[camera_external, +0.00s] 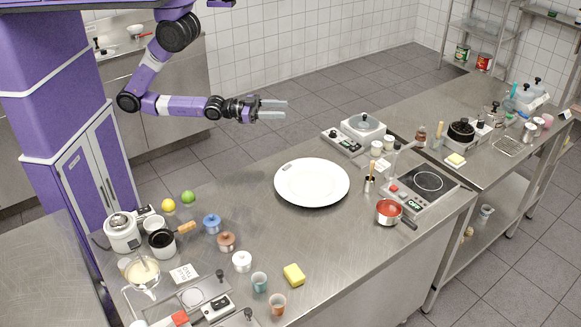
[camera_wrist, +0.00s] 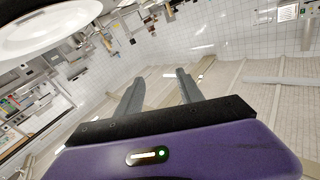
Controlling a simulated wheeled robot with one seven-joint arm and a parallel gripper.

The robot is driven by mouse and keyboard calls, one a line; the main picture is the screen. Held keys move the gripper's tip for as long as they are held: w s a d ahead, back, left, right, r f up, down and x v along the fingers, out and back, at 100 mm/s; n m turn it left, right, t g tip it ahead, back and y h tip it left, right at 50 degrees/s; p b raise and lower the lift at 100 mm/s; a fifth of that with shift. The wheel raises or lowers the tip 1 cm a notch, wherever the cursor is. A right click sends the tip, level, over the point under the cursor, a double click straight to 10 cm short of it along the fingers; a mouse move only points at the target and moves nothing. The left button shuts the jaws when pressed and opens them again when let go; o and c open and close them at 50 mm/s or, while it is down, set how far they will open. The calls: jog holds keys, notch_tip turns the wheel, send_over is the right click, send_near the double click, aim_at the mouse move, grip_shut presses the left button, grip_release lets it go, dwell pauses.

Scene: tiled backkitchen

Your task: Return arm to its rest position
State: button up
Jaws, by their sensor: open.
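My gripper (camera_external: 272,109) is open and empty, held level in the air above the far edge of the steel table, with its fingers pointing right. In the wrist view my gripper (camera_wrist: 160,88) shows two grey fingers spread apart with nothing between them. My purple arm bends down from the top of the external view and then reaches right. The gripper is up and to the left of the large white plate (camera_external: 312,182) and does not touch it.
The steel table (camera_external: 330,240) holds a red saucepan (camera_external: 388,212), a yellow sponge (camera_external: 294,274), a lime (camera_external: 188,197), a lemon (camera_external: 168,205) and several small jars. A white scale-like appliance (camera_external: 363,127) stands at the back. Tiled floor (camera_external: 300,85) lies open behind the table.

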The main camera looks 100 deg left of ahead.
jog(key=s+d+f+n+g+b, duration=0.1)
jog(key=s+d+f+g, duration=0.1)
jog(key=s, duration=0.6)
jog(key=s+d+f+n+g+b, duration=0.1)
jog(key=s+f, duration=0.3)
jog(key=s, duration=0.4)
jog(key=shift+s+d+g, duration=0.4)
jog(key=shift+d, duration=0.3)
dwell(1.2)
